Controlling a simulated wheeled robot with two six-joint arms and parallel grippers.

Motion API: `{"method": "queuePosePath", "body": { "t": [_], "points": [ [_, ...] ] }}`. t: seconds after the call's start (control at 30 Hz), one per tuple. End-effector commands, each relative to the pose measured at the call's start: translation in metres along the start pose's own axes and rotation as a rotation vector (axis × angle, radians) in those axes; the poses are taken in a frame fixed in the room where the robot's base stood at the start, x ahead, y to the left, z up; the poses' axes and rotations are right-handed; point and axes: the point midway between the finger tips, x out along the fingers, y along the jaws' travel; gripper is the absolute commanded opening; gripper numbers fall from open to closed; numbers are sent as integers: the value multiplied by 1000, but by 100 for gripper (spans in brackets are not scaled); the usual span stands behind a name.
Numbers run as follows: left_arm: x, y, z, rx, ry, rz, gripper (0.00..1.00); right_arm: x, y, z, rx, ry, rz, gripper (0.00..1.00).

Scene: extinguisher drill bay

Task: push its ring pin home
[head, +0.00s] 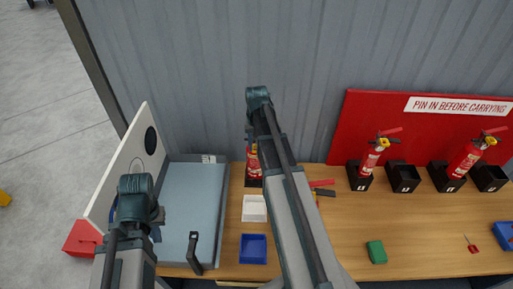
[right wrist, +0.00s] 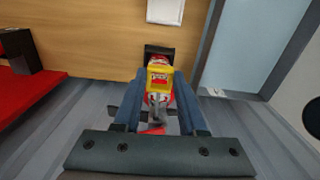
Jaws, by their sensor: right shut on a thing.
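A red fire extinguisher (head: 254,163) stands at the back of the bench in the head view, largely hidden by my right arm. In the right wrist view its head with a yellow part (right wrist: 158,77) sits between the fingers of my right gripper (right wrist: 160,80), which is shut on it. A grey part (right wrist: 157,101) and a bit of red show nearer the camera; I cannot make out the ring pin there. My left gripper (head: 157,224) hangs above the left of the grey-blue panel, apart from the extinguisher; its jaw opening is unclear.
A white tray (head: 254,209) and a blue tray (head: 253,249) lie left of my right arm. A green block (head: 376,252) and a small red item (head: 471,244) lie to the right. Two other extinguishers (head: 372,157) (head: 465,159) stand in black holders before a red board (head: 420,130).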

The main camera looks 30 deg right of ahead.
Motion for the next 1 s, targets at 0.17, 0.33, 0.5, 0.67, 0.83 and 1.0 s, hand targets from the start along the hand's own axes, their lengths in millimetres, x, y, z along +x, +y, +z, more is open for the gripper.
{"method": "queuePosePath", "body": {
  "t": [0.17, 0.33, 0.5, 0.67, 0.83, 1.0],
  "points": [
    [0, 0, 0, 0, 0, 0, 0, 0, 0, -8, 0, 0, 0, 0],
    [0, 0, 0, 0, 0, 0, 0, 0, 0, -14, 0, 0, 0, 0],
    [0, 0, 0, 0, 0, 0, 0, 0, 0, -21, 0, 0, 0, 0],
    [0, 0, 0, 0, 0, 0, 0, 0, 0, -27, 0, 0, 0, 0],
    [0, 0, 0, 0, 0, 0, 0, 0, 0, -34, 0, 0, 0, 0],
    [0, 0, 0, 0, 0, 0, 0, 0, 0, -40, 0, 0, 0, 0]
  ]
}}
